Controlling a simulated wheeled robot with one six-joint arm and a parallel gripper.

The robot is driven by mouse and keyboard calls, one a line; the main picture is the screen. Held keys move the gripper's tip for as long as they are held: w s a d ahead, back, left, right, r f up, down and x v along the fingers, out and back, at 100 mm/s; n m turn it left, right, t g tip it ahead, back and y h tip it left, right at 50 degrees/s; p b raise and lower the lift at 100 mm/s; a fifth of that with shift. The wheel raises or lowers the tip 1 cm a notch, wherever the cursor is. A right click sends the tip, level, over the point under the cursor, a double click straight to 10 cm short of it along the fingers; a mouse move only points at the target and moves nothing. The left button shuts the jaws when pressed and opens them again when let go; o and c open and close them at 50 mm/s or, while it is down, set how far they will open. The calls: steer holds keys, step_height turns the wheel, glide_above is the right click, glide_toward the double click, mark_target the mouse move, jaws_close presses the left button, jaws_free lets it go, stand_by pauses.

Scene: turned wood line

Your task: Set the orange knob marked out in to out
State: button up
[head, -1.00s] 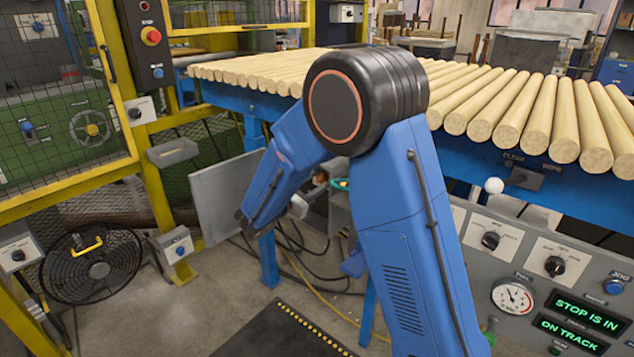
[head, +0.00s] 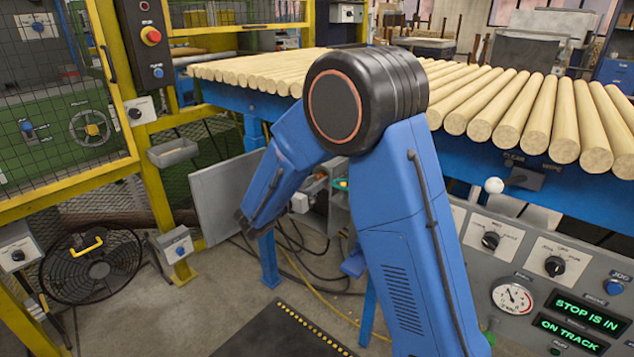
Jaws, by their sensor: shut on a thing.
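No orange knob marked out and in can be made out for certain. A small orange-brown patch (head: 320,173) shows in the open grey box (head: 319,208), just left of my upper arm, too small to identify. My blue forearm reaches down and left from the black elbow and covers part of the box. My gripper's fingers cannot be made out behind the forearm. A pale block (head: 300,203) shows at the forearm's right edge; I cannot tell whether it is part of my gripper or of the box.
The box's grey door (head: 222,200) stands open at the left. A grey console (head: 480,270) with black knobs and green displays reading STOP IS IN and ON TRACK is at the right. Wooden rods (head: 530,105) lie on the blue line behind. A black fan (head: 95,268) stands left.

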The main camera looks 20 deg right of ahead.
steer(key=n, duration=0.7)
stand_by(0.6)
steer(key=o, duration=1.1)
steer(key=shift+c, duration=0.2)
steer(key=v, duration=1.7)
steer(key=shift+a, duration=0.15)
steer(key=shift+s+a, duration=0.1)
steer(key=shift+s, duration=0.05)
